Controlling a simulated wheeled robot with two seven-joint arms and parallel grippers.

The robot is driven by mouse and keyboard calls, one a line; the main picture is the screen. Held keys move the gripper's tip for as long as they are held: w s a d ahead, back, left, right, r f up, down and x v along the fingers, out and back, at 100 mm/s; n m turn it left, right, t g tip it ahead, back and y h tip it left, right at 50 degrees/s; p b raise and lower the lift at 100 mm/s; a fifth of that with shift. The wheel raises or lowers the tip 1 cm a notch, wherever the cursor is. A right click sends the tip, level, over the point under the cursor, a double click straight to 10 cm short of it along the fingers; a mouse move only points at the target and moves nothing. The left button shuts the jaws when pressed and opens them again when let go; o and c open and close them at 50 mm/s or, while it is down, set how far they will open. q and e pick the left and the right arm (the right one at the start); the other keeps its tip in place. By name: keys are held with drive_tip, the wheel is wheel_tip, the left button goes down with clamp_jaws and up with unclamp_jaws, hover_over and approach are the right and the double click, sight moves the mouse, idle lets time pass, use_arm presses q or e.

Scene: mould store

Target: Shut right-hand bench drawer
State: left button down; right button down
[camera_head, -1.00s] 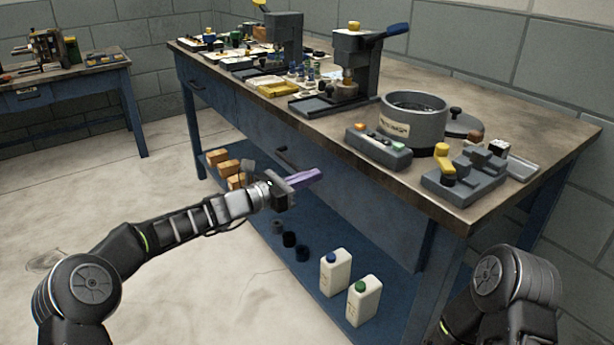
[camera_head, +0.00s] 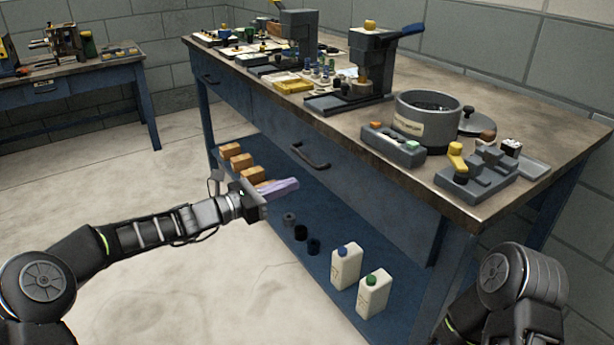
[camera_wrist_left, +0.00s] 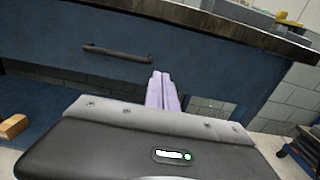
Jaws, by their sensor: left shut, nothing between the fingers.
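The right-hand bench drawer (camera_head: 355,180) is a wide blue front under the bench top, with a dark bar handle (camera_head: 311,155). It looks flush or nearly flush with the bench; a small gap cannot be told. In the left wrist view the drawer front (camera_wrist_left: 205,60) and handle (camera_wrist_left: 117,52) face the camera. My left gripper (camera_head: 294,184) is shut and empty, its pale purple fingers below and left of the handle, apart from it. In the left wrist view the fingertips (camera_wrist_left: 161,74) show against the drawer's lower part. My right gripper is out of view.
The bench top (camera_head: 545,125) carries presses, a grey pot (camera_head: 424,120) and small fixtures. The low blue shelf (camera_head: 320,285) holds orange blocks, dark rings and two white bottles (camera_head: 345,266). The floor left of the bench is clear.

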use_arm(q)
drive_tip(key=v, duration=0.3)
drive_tip(key=s+f+m+g+y, duration=0.25)
drive_tip(key=f+m+y, duration=0.25)
drive_tip(key=f, duration=1)
drive_tip(key=s+a+f+m+g+y, duration=0.1)
drive_tip(key=s+f+m+g+y, duration=0.15)
drive_tip(key=s+f+m, duration=0.65)
drive_tip(key=s+a+f+m+g+y, duration=0.1)
drive_tip(key=s+a+f+m+y, duration=0.15)
drive_tip(key=s+f, duration=1.15)
drive_tip(key=s+d+f+m+g+y, duration=0.1)
drive_tip(key=s+f+m, duration=0.15)
drive_tip(key=s, duration=0.55)
drive_tip(key=s+d+f+m+g, duration=0.1)
drive_tip(key=s+m+g, duration=0.15)
drive_tip(key=s, duration=0.55)
wheel_tip(320, 180, up, 23)
drive_tip(key=m+p, duration=0.1)
drive_tip(key=p, duration=2.2)
drive_tip(key=shift+s+d+f+t, duration=0.15)
drive_tip(key=shift+s+d+t, duration=0.1)
drive_tip(key=shift+t, duration=0.1)
